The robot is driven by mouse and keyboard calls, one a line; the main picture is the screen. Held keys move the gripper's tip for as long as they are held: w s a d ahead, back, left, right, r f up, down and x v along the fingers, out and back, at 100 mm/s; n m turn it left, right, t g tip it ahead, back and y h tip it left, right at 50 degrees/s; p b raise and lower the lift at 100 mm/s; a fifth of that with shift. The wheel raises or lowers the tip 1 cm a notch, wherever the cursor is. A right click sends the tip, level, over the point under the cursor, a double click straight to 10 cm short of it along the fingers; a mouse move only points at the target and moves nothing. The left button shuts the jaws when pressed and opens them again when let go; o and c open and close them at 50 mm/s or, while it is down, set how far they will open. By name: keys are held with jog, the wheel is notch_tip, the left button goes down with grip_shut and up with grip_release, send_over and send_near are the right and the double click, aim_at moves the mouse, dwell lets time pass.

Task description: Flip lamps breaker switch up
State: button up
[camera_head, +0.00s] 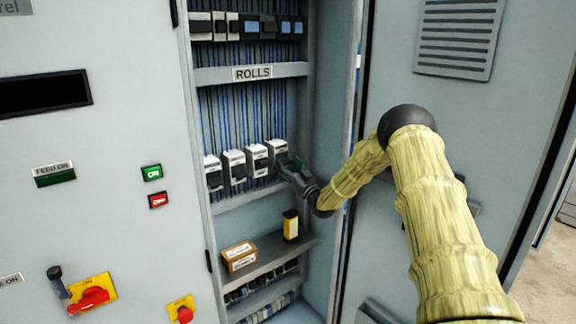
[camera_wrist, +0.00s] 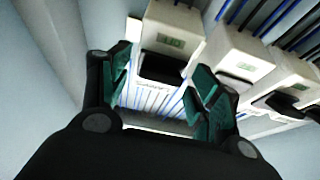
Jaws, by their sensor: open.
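A row of white breakers with black switches sits in the open cabinet below the ROLLS strip. The rightmost breaker (camera_head: 277,146) is partly hidden by my gripper (camera_head: 291,166). In the wrist view, a white breaker (camera_wrist: 173,32) with a black switch (camera_wrist: 161,68) lies ahead, between the open teal fingers of my gripper (camera_wrist: 160,76). The fingers are apart with nothing held between them. I cannot tell whether they touch the switch. No lamps label is readable, so I cannot tell which breaker is the lamps one.
Neighbouring breakers (camera_head: 234,166) stand close to the left in the head view. Below is a shelf (camera_head: 270,262) with a brown box (camera_head: 239,257) and a yellow-black item (camera_head: 290,226). The cabinet's side wall (camera_head: 332,100) and open door (camera_head: 480,110) are on the right.

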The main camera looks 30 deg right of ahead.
jog(key=c, duration=1)
jog(key=shift+r, duration=0.1)
jog(key=shift+s+r+g+p, duration=0.1)
jog(key=shift+r+g+p, duration=0.3)
jog(key=shift+g+p, duration=0.3)
jog(key=g+p, duration=0.1)
jog(key=r+g+p, duration=0.1)
jog(key=g, duration=0.1)
jog(key=shift+r, duration=0.25)
jog(key=g+p, duration=0.1)
jog(key=r+g+p, duration=0.1)
jog(key=g+p, duration=0.1)
jog(key=shift+h, duration=0.3)
jog(key=shift+g+p, duration=0.6)
jog(key=shift+p, duration=0.6)
jog(key=shift+g+p, duration=0.3)
jog(key=shift+p, duration=0.15)
